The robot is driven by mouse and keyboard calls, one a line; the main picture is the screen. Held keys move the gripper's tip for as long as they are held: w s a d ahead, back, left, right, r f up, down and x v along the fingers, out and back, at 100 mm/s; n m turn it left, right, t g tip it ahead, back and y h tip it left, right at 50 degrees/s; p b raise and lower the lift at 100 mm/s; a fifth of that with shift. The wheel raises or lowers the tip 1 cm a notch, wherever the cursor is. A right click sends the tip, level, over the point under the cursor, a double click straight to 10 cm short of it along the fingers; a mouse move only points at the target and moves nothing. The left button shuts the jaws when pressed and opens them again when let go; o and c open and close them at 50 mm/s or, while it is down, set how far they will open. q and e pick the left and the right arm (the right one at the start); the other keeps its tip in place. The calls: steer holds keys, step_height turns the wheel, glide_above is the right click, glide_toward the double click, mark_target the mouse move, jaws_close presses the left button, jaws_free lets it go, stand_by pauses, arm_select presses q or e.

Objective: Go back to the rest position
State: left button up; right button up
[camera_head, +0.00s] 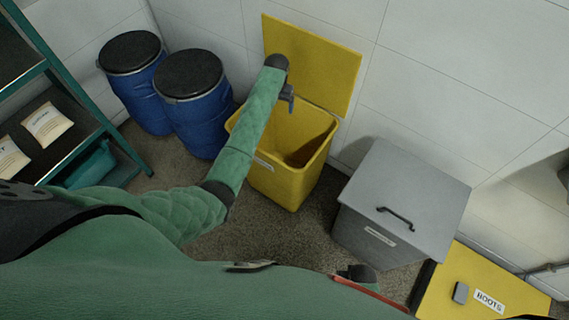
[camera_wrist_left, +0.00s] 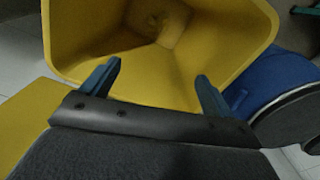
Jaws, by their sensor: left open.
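My left gripper (camera_head: 289,99) is at the end of the green-sleeved arm, above the open yellow bin (camera_head: 283,184). In the left wrist view its two blue-grey fingers (camera_wrist_left: 156,88) stand wide apart with nothing between them. The bin's opening shows past the fingers in that view, with the yellow inner wall (camera_wrist_left: 100,30) and a dim yellowish form at the bottom that I cannot make out. The bin's yellow lid (camera_head: 315,60) stands raised against the wall.
Two blue drums (camera_head: 203,118) with black lids stand left of the bin. A grey lidded box (camera_head: 405,190) stands to its right, with a yellow box labelled BOOTS (camera_head: 470,285) in front. A teal shelf (camera_head: 90,135) holds white packets at far left. Bare floor lies between.

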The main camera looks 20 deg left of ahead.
arm_select(q)
steer(key=shift+r, duration=0.5)
steer(key=shift+s+f, duration=0.1)
